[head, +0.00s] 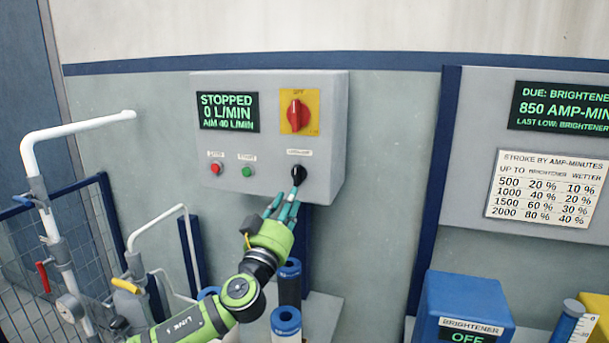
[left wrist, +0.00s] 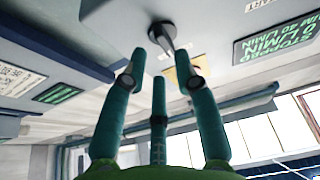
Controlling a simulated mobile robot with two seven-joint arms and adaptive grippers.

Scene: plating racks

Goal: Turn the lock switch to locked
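A grey control box (head: 223,90) hangs on the wall. A black switch knob (head: 299,174) sits at its lower right under a small label that I cannot read; I take it to be the lock switch. My left gripper (head: 286,197) is just below and left of the knob, fingers reaching up toward it. In the left wrist view the knob (left wrist: 163,33) lies just past the fingertips, its end near the gap between them. The fingers (left wrist: 160,62) are spread, with clear space between them. I cannot tell whether any finger touches the knob. My right gripper is not in view.
The box also carries a red rotary handle (head: 296,115) on a yellow plate, a red button (head: 216,169), a green button (head: 247,171) and a display (head: 228,112) reading STOPPED. White pipes (head: 80,128) stand left. A blue brightener unit (head: 464,304) stands lower right.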

